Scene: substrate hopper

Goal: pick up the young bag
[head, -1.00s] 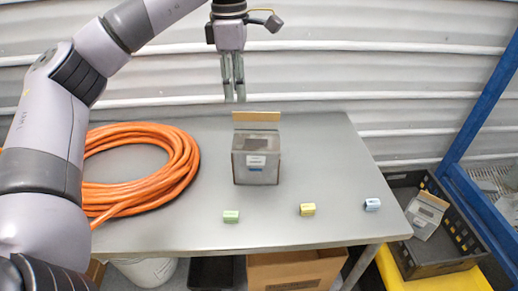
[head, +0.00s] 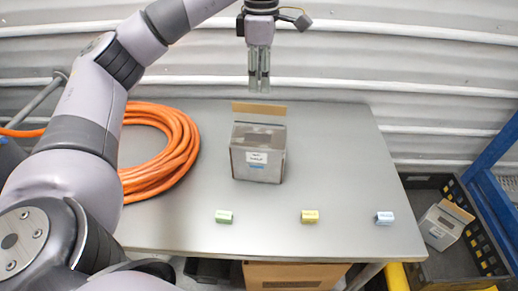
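A grey, box-shaped bag or container (head: 257,173) stands upright on the metal table, with a tan strip at its top back edge and a white label on its front. The label is too small to read surely. A similar grey bag with a tan top (head: 439,231) lies tilted in a black crate at the right. I cannot tell which one is the young bag. My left gripper (head: 259,86) points down above and behind the standing one, apart from it, with nothing seen between its narrow fingers. My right gripper is not in view.
The black crate (head: 455,265) is beside a blue frame (head: 497,165). The table's right side is clear.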

